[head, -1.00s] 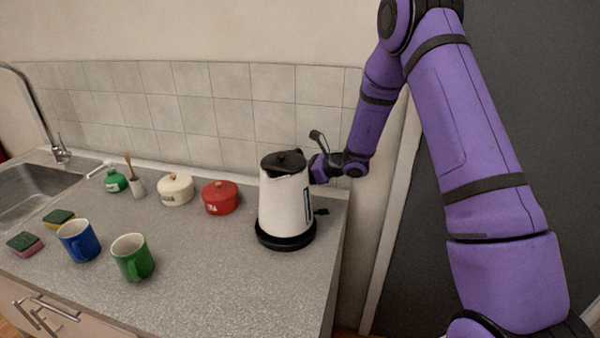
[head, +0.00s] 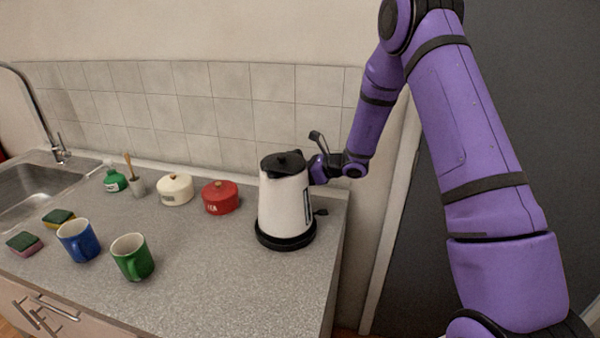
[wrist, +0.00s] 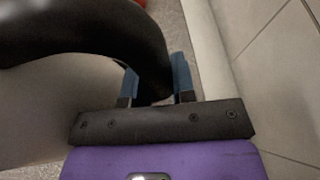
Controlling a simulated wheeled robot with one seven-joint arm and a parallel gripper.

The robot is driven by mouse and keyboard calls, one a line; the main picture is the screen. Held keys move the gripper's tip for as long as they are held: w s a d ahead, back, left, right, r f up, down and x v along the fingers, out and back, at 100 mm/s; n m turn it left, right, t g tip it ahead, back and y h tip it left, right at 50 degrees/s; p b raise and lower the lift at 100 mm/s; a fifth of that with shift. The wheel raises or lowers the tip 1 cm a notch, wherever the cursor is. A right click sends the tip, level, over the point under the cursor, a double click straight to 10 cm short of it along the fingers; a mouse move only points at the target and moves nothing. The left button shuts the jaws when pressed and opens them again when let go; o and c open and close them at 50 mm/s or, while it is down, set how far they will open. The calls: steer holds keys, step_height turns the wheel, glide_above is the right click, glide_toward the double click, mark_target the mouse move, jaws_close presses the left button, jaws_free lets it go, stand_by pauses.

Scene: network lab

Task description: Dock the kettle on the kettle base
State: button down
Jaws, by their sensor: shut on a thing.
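The white kettle (head: 283,208) with a black lid stands upright at the right end of the counter. The black kettle base (head: 286,239) is directly under it, and the kettle's bottom appears to meet it; I cannot tell whether it is fully seated. My gripper (wrist: 158,84) is shut on the kettle's black handle (wrist: 105,35), with a blue-padded finger on each side of it in the wrist view. In the head view the fingers are hidden behind the kettle.
A green mug (head: 132,258) and a blue mug (head: 78,241) are nearer the front. The tiled wall (head: 230,115) is close behind. The counter's right edge is near the base.

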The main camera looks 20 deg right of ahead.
steer(key=shift+f, duration=0.35)
steer(key=c, duration=1.2)
jaws_free()
steer(key=shift+f, duration=0.15)
steer(key=shift+v, duration=5.55)
steer(key=shift+a, duration=0.1)
